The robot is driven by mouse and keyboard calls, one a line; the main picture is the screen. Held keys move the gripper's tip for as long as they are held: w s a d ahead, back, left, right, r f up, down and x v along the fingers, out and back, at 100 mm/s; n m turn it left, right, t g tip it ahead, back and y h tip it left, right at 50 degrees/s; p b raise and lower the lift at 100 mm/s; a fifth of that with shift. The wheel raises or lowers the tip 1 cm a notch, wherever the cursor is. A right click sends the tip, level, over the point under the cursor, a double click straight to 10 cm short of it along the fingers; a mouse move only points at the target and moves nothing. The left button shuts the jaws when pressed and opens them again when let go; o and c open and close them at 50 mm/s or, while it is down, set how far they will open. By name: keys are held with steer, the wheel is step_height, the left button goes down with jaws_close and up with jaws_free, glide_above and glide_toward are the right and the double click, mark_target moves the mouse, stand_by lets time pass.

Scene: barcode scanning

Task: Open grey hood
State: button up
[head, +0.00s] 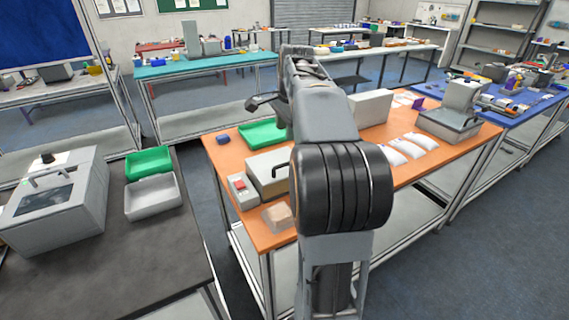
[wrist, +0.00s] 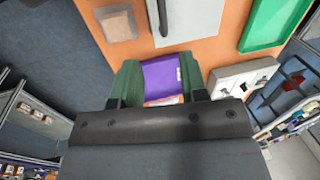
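A light grey box with a dark bar handle (head: 268,174) stands on the orange table; its lid looks shut and my arm hides its right part. It also shows at the top of the wrist view (wrist: 190,22). Another pale grey hood-like box (head: 62,205), with a dark window and a handle on top, stands on the dark bench at left and looks closed. My gripper (head: 262,103) is raised over the far left side of the orange table. In the wrist view its green fingers (wrist: 160,82) stand on either side of a purple box (wrist: 160,76) and appear to grip it.
A control box with a red button (head: 238,187) and a brown block (head: 278,216) sit near the table's left edge. A green tray (head: 258,135) lies behind the grey box. A green bin (head: 149,163) and a grey bin (head: 152,196) stand beside the left hood.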

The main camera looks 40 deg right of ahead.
mark_target(285, 164)
steer(key=shift+m, duration=0.3)
steer(key=w+f, duration=0.1)
steer(key=f, duration=0.3)
steer(key=w+d+f, duration=0.1)
steer(key=f, duration=0.4)
steer(key=w+f+b, duration=0.1)
steer(key=f, duration=0.3)
steer(key=shift+d+f, duration=0.15)
steer(key=shift+c, duration=0.5)
jaws_close()
